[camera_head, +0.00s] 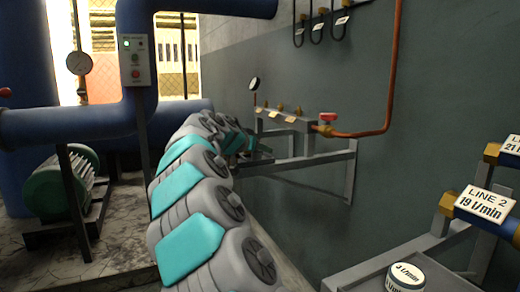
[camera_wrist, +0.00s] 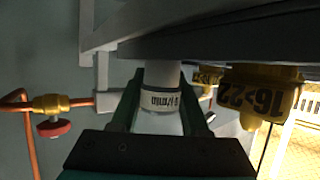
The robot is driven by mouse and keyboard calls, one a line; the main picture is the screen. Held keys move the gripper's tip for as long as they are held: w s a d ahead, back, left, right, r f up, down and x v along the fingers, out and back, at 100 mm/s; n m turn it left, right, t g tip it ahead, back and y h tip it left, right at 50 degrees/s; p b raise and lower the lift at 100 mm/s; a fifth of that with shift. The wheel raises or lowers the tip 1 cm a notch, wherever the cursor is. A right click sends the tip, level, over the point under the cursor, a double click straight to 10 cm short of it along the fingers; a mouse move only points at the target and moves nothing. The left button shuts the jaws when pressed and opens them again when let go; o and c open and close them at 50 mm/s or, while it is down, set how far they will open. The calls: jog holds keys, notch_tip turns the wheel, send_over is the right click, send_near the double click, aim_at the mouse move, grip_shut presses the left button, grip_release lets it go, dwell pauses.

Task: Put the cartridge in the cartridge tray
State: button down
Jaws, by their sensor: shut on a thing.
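The cartridge (camera_wrist: 161,99) is a white cylinder with a printed label, seen between the two dark fingers of my gripper (camera_wrist: 161,112) in the wrist view. My gripper is shut on it. Its upper end meets or passes behind the edge of a dark slab (camera_wrist: 225,32); I cannot tell if they touch. In the head view my gripper (camera_head: 243,146) is small, near the wall bracket and mostly hidden by my arm, and the cartridge cannot be made out there. I cannot tell for sure which surface is the cartridge tray.
A manifold (camera_head: 287,119) with brass fittings and a red valve (camera_head: 327,117) is on the wall. A brass fitting marked 16>22 (camera_wrist: 258,92) is close right of my gripper. Another white labelled cylinder (camera_head: 405,276) and a LINE 2 pipe (camera_head: 484,204) are at lower right.

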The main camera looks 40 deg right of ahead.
jog(key=shift+f, duration=0.1)
jog(key=shift+c, duration=2)
grip_release()
